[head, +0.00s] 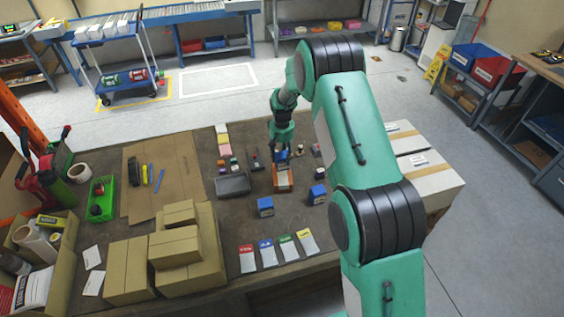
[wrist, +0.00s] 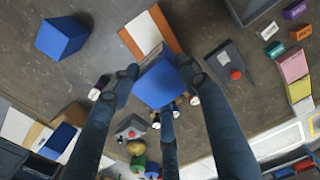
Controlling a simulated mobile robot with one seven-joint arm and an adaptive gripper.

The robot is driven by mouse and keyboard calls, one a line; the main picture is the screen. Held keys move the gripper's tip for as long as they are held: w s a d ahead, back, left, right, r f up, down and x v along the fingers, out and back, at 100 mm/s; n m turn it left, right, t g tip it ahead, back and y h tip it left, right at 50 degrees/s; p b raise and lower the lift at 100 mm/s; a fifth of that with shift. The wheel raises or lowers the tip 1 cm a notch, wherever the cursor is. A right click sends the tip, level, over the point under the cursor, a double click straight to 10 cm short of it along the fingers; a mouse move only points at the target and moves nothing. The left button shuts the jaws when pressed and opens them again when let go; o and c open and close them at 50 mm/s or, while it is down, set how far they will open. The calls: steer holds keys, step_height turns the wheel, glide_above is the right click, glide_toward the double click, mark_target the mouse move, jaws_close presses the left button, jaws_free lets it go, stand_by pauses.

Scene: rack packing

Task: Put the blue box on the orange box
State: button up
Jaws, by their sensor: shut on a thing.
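My gripper (head: 281,147) is shut on a blue box (head: 281,156). In the wrist view the blue box (wrist: 158,84) sits between the dark fingers of my gripper (wrist: 160,80), with a greyish side showing. The orange box (head: 283,181), with a white band, lies on the table just in front of the held box in the head view. In the wrist view the held box overlaps one end of the orange box (wrist: 134,36). I cannot tell whether the two touch. Two other blue boxes, one nearer (head: 265,207) and one to the right (head: 317,194), stand on the table.
A dark grey tray (head: 233,186) lies left of the orange box. Small coloured blocks and tools lie around it. Coloured cards (head: 278,251) lie at the front. Stacked cardboard boxes (head: 178,248) fill the left front; white cartons (head: 425,170) stand at the right.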

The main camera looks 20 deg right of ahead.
mark_target(282, 161)
steer(key=shift+f, duration=1.65)
steer(key=shift+f, duration=0.1)
steer(key=o, duration=1.3)
step_height(282, 161, up, 12)
steer(key=shift+r, duration=0.1)
steer(key=shift+r, duration=0.1)
